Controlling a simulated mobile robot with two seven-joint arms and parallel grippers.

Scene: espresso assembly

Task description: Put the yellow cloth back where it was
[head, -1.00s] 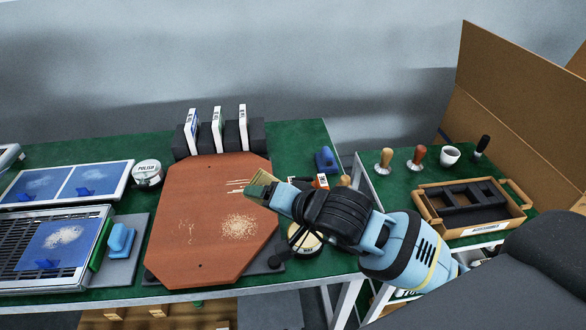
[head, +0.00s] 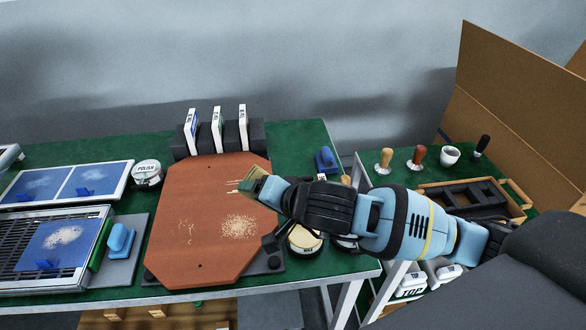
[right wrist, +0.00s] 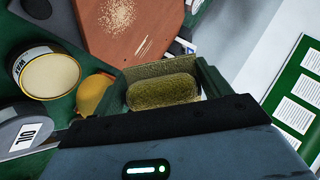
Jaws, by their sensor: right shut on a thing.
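My right gripper (head: 268,192) is shut on an olive-yellow, fuzzy pad that appears to be the yellow cloth (right wrist: 163,90). In the right wrist view the cloth sits bunched between the fingers. In the head view only a small yellowish edge shows at the gripper's tip, above the right edge of the reddish-brown board (head: 180,258). Pale grains (head: 239,228) lie on the board, with light streaks near the gripper. My left gripper is not in view.
An open wax tin (head: 304,241) stands right of the board; the right wrist view also shows an oil tin (right wrist: 24,132) and a rounded orange-yellow thing (right wrist: 93,93) close to the gripper. A blue block (head: 325,160) lies behind. White blocks (head: 217,130) stand in a dark rack.

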